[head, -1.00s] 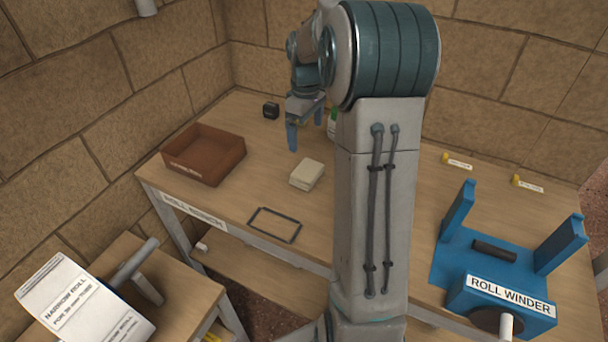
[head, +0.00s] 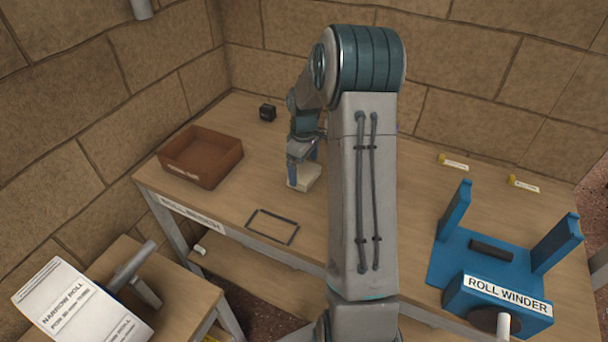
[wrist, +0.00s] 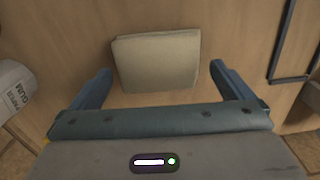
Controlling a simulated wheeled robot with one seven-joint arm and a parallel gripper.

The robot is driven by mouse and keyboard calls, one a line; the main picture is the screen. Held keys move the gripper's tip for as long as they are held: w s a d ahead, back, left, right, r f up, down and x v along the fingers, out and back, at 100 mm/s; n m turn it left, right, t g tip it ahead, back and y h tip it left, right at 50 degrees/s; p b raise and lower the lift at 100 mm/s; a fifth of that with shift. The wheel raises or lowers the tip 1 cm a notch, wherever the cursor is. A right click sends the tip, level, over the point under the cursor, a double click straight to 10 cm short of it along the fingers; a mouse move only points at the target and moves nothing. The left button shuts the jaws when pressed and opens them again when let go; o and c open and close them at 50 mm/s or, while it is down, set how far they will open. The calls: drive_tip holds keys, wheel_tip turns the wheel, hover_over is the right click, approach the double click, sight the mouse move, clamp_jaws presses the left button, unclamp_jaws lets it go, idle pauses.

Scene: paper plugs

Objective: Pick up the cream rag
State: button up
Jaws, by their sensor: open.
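The cream rag (head: 306,178) is a folded, block-like cloth lying on the wooden bench. In the wrist view the rag (wrist: 157,60) lies just ahead of my gripper, roughly centred between the two blue fingers. My gripper (wrist: 160,82) is open and empty, with a finger to each side of the rag's near end. In the head view my gripper (head: 305,175) is low over the rag and hides part of it. I cannot tell whether the fingers touch it.
A brown open box (head: 201,157) stands left on the bench, a small black block (head: 267,113) behind. A dark rectangular outline (head: 272,227) lies in front. The blue roll winder (head: 497,265) is at right.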

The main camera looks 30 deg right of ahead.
drive_tip(key=shift+f, duration=0.95)
drive_tip(key=shift+c, duration=0.3)
drive_tip(key=c, duration=0.6)
drive_tip(key=shift+c, duration=0.2)
